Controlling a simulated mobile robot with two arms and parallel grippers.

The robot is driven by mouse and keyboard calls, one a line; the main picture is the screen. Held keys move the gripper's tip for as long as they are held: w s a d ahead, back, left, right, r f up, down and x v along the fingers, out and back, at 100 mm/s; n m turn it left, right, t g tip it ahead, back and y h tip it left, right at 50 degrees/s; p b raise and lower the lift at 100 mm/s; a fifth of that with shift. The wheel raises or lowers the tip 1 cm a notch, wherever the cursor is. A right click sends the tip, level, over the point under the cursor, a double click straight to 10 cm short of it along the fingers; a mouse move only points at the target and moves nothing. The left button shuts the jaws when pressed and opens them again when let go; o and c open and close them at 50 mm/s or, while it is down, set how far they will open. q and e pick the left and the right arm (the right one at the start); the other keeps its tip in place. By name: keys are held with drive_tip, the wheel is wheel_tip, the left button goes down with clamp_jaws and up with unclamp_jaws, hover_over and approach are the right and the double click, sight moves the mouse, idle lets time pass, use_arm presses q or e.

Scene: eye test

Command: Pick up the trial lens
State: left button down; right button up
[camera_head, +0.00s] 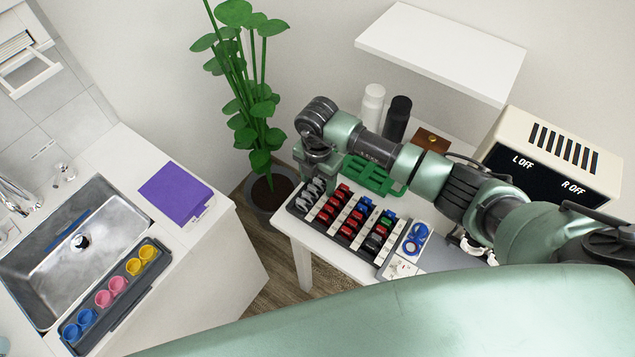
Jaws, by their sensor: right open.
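A lens case (291,208) with rows of grey, red, blue and black trial lenses (349,231) stands on the white table. The lenses stand in slots between pale strips. I cannot tell which one is meant. My right arm reaches in from the right across the table. My right gripper (319,180) points down over the back left part of the case, near the grey lenses. Its fingertips are too small to make out clearly, and I see no lens held. My left gripper is out of view.
A green rack (370,175), a white bottle (372,106), a black bottle (397,118) and a brown box (431,140) stand behind my arm. A beige display box (552,157) stands right. A shelf (441,50) hangs above. A plant (262,107) and sink counter (222,219) are left.

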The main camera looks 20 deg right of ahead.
clamp_jaws()
drive_tip(key=shift+r, duration=0.1)
